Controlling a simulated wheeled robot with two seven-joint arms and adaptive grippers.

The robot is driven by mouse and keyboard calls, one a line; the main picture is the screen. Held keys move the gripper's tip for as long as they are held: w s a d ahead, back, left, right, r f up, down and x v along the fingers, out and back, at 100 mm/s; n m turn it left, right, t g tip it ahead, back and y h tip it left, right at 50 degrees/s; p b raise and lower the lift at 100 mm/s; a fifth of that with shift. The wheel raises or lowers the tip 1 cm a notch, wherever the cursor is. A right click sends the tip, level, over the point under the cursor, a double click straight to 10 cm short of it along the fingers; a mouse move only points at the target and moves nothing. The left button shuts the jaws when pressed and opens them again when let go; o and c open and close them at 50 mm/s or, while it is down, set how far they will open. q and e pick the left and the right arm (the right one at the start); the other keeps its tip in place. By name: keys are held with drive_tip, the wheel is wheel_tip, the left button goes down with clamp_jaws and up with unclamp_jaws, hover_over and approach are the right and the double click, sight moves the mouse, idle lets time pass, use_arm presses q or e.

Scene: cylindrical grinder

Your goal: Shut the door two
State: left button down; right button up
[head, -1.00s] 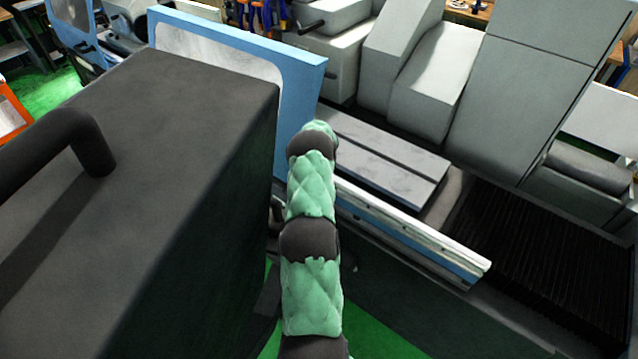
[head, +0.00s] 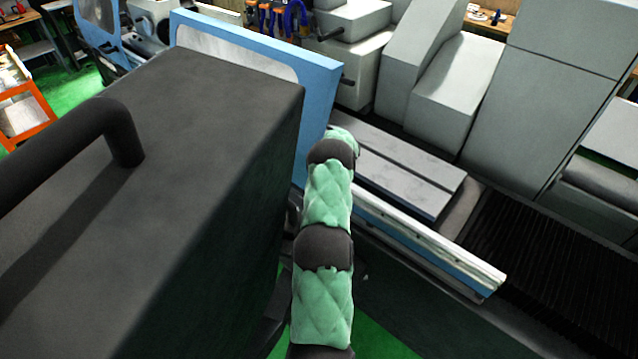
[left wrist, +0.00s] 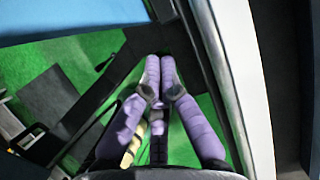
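A blue door panel (head: 322,105) with a pale window (head: 235,52) stands upright left of centre in the head view. A lower panel (head: 430,243) with a white and blue upper edge runs to the right of it. I cannot tell which is door two. A green padded arm of mine reaches up the middle of the head view, its far end between these two panels, and its gripper is hidden. In the left wrist view the purple-padded left gripper (left wrist: 161,78) has its fingertips together, with no held object visible. A pale panel edge (left wrist: 246,85) is to its right, apparently apart.
A dark box (head: 200,110) with a bar handle (head: 125,135) fills the left of the head view close by. The grinder's grey housings (head: 455,85) and slotted table (head: 400,165) lie beyond the panels. Green floor (left wrist: 85,60) shows below the left gripper.

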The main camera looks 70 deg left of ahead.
use_arm(q)
drive_tip(key=v, duration=1)
drive_tip(key=shift+d+b, duration=0.3)
drive_tip(key=shift+d, duration=0.1)
drive_tip(key=shift+w, duration=0.15)
